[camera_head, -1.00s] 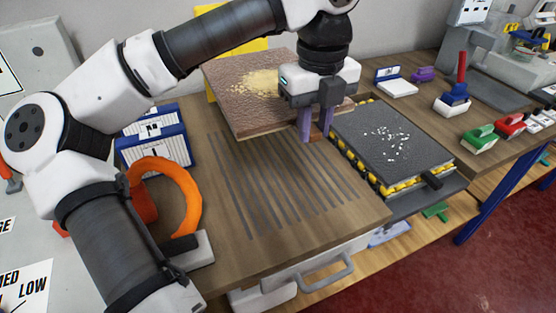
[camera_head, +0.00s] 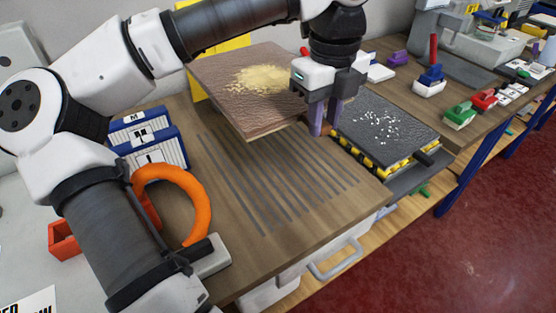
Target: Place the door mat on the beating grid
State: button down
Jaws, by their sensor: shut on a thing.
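The door mat (camera_head: 222,88) is a thick brown slab with a pale yellow, sand-like pile on top. In the head view it sits at the upper middle, over the back part of the beating grid. The beating grid (camera_head: 283,196) is a wooden surface with several long dark slots, and its front part is bare. My gripper (camera_head: 322,118) points down at the mat's right edge, its purple fingers shut on it. The mat looks raised and slightly tilted, but its underside is hidden, so I cannot tell whether any part touches the grid.
A dark grey mat (camera_head: 390,120) with white bits lies on yellow rollers close right of my gripper. An orange ring (camera_head: 200,195) and blue-and-white boxes (camera_head: 150,146) stand left of the grid. Blue, green and red-handled items (camera_head: 462,115) are on the bench at right.

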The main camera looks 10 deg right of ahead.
aim_at(312, 204)
notch_tip(312, 204, down, 20)
jog(key=p, duration=0.3)
jog(key=shift+r, duration=0.1)
jog(key=c, duration=1.2)
grip_release()
notch_tip(312, 204, up, 12)
jog(key=b, duration=0.2)
